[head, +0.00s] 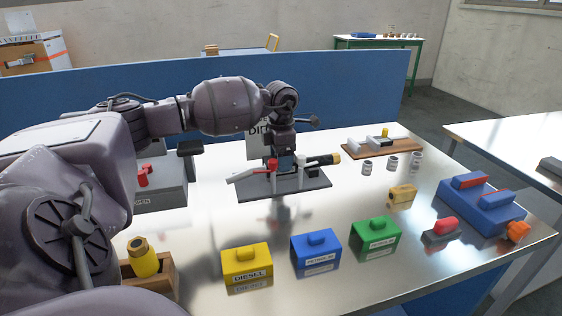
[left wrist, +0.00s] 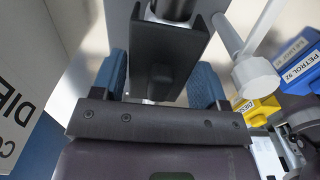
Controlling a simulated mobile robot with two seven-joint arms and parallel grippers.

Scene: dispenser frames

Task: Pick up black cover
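My left gripper (head: 284,160) reaches down over a dark grey stand (head: 312,190) near the middle of the table. In the left wrist view its two blue finger pads (left wrist: 160,82) are spread apart. A black channel-shaped piece, which looks like the black cover (left wrist: 166,45), lies between them. Pale slivers show beside its near end, so the fingers do not look closed on it. In the head view the gripper hides much of this spot. The stand also bears a red-topped post (head: 272,163) and a grey nozzle. My right gripper is not in view.
Yellow (head: 246,262), blue (head: 316,249) and green (head: 376,238) labelled blocks stand in front of the stand. A wooden board (head: 372,148), small metal cups and a blue block (head: 480,205) are to the right. A blue partition (head: 350,90) runs behind the table.

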